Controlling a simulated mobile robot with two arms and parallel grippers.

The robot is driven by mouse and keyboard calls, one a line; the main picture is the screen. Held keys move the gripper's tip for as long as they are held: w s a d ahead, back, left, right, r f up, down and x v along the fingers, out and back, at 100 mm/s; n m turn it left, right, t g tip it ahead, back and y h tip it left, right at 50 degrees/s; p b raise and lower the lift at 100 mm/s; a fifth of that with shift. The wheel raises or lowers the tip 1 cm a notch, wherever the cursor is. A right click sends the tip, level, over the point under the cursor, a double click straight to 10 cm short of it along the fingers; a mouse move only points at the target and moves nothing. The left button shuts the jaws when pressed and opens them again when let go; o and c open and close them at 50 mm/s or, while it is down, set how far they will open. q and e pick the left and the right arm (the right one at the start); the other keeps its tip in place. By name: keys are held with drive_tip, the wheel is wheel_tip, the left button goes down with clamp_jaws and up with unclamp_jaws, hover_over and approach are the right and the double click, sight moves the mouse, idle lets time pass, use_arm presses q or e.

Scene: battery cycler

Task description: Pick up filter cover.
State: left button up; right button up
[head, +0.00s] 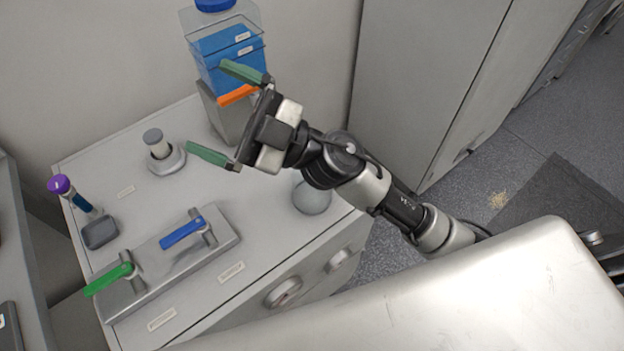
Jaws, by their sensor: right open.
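My right gripper (206,107) is open, with two green fingers spread wide and pointing left above the white cabinet top. No object is held between the fingers. I cannot tell for sure which thing is the filter cover. One candidate is the grey cylinder (157,141) standing upright in a round grey base, to the left of the fingers and apart from them. Another is the pale rounded dome (312,197) on the cabinet's right side, below my right wrist and partly hidden by the arm. My left gripper is not in view.
A clear tank with blue liquid (228,56) stands on a metal stand behind the gripper, with an orange piece (238,95) at its front. A purple-capped tube (75,195) stands at the left. A plate carries blue (182,233) and green (108,279) levers in front.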

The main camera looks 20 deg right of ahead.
drive_tip(key=s+a+f+n+g+h, duration=0.2)
drive_tip(key=s+a+f+n+g, duration=0.15)
drive_tip(key=n+g, duration=0.55)
drive_tip(key=m+h, duration=0.3)
drive_tip(key=h, duration=1.7)
approach(312, 183)
drive_tip(key=shift+w+a+r, duration=0.1)
drive_tip(key=shift+w+r, duration=0.25)
drive_tip(key=shift+w, duration=0.25)
drive_tip(key=shift+w+a+r, duration=0.15)
drive_tip(key=shift+w+r, duration=0.2)
drive_tip(key=shift+w, duration=0.25)
drive_tip(key=shift+w+d+f, duration=0.1)
drive_tip(key=shift+d, duration=0.25)
wheel_tip(312, 183, down, 5)
drive_tip(key=shift+f+p, duration=0.1)
drive_tip(key=shift+p, duration=0.35)
wheel_tip(312, 183, down, 4)
drive_tip(key=shift+f+p, duration=0.1)
drive_tip(key=shift+p, duration=0.7)
drive_tip(key=shift+f, duration=0.55)
drive_tip(key=c, duration=0.6)
drive_tip(key=shift+o, duration=0.2)
drive_tip(key=shift+r, duration=0.15)
